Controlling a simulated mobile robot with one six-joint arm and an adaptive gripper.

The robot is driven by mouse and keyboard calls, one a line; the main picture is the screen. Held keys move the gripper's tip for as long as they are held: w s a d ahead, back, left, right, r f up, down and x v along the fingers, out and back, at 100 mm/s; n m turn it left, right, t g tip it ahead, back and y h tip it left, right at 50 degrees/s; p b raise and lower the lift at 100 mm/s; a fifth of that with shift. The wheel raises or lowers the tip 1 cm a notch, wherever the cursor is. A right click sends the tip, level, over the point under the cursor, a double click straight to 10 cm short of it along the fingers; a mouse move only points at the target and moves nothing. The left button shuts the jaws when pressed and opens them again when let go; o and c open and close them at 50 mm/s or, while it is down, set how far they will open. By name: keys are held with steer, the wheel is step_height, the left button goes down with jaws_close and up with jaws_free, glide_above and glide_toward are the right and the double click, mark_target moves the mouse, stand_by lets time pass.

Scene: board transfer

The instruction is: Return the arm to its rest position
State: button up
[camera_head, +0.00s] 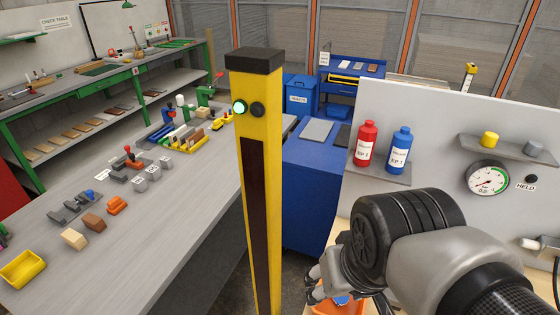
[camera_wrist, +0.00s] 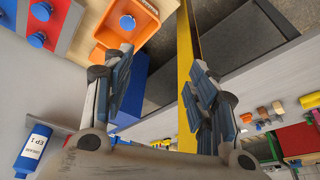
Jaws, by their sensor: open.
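My arm reaches in from the lower right of the head view. My gripper (camera_head: 314,284) hangs at the bottom, partly hidden by its own wrist, beside an orange bin (camera_head: 338,308). In the wrist view my gripper (camera_wrist: 157,82) has its two fingers spread wide apart, with nothing between them. The orange bin (camera_wrist: 100,45) shows beyond the left finger and holds a blue-knobbed piece (camera_wrist: 127,22).
A yellow post (camera_head: 261,200) with a lit green lamp stands left of my gripper. Red (camera_head: 366,145) and blue (camera_head: 400,152) bottles stand on a shelf on the grey panel (camera_head: 440,110). A long grey bench (camera_head: 150,235) holds several small parts at left.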

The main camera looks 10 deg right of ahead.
steer(key=shift+s+a+r+n+t, duration=0.15)
steer(key=shift+s+a+r+n, duration=0.1)
steer(key=shift+s, duration=0.4)
steer(key=shift+s+a+r+n+t, duration=0.15)
steer(key=shift+s+a+r+n, duration=0.1)
steer(key=shift+s, duration=0.35)
steer(key=shift+c, duration=0.3)
